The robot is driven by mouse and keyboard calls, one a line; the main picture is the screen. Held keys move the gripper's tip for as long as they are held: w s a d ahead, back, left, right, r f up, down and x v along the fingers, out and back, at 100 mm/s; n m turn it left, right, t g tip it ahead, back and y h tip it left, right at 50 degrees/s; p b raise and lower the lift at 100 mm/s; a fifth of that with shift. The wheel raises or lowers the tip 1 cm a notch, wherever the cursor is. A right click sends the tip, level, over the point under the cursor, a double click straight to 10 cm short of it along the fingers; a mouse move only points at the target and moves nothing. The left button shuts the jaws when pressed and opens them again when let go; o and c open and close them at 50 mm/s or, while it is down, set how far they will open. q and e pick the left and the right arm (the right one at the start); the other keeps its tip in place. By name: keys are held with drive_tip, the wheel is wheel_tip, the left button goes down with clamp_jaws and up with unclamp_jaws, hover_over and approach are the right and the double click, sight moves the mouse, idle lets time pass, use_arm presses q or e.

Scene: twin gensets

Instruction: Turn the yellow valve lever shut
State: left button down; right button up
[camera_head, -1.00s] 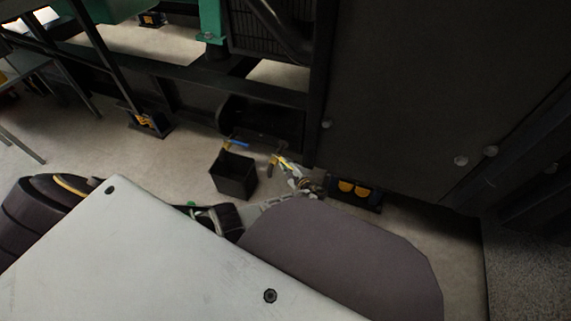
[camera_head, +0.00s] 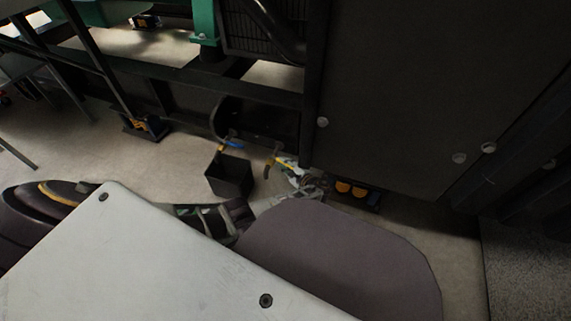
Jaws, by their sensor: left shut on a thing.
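The yellow valve lever (camera_head: 281,163) is small in the head view, low beside the dark frame and just right of the black open box. My left gripper (camera_head: 287,169) reaches it from below right and is shut on it. The fingers are small and partly merge with the lever, so the exact grip and the lever's angle are hard to read. The valve body is not clearly visible. My right gripper is not in view.
A black open box (camera_head: 229,178) stands on the floor left of the lever, with a blue-handled part (camera_head: 235,144) above it. A large dark panel (camera_head: 410,100) rises at the right. Orange-and-black mounts (camera_head: 352,191) sit under the frame. Bare floor lies left.

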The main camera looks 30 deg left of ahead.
use_arm(q)
drive_tip(key=c, duration=1.4)
unclamp_jaws()
drive_tip(key=shift+r, duration=0.2)
drive_tip(key=shift+w+r, duration=0.2)
drive_tip(key=shift+r, duration=2.35)
drive_tip(key=shift+s+r, duration=0.2)
drive_tip(key=shift+r, duration=2.05)
drive_tip(key=shift+s, duration=0.15)
